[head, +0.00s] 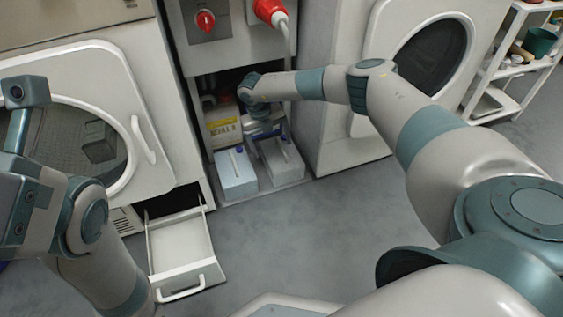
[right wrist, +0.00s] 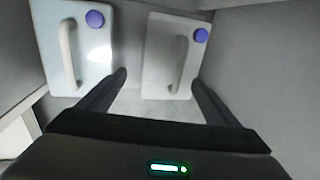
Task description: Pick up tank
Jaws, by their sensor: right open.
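Two box-shaped tanks with purple caps and moulded handles stand side by side on the floor of an open cabinet bay. The left tank (head: 236,175) is pale blue-white; it also shows in the right wrist view (right wrist: 88,55). The right tank (head: 284,160) is greyer and partly hidden by my arm; it also shows in the right wrist view (right wrist: 165,65). My right gripper (right wrist: 159,80) is open and empty. In the head view my right wrist (head: 262,122) reaches into the bay above the tanks. My left gripper cannot be made out.
A yellow-labelled package (head: 222,128) stands behind the tanks. The bay's side walls are close. An open drawer (head: 182,245) juts out at left. Round-door machines (head: 165,150) flank the bay. A red plug (head: 268,10) hangs above. A shelf rack (head: 500,75) stands far right.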

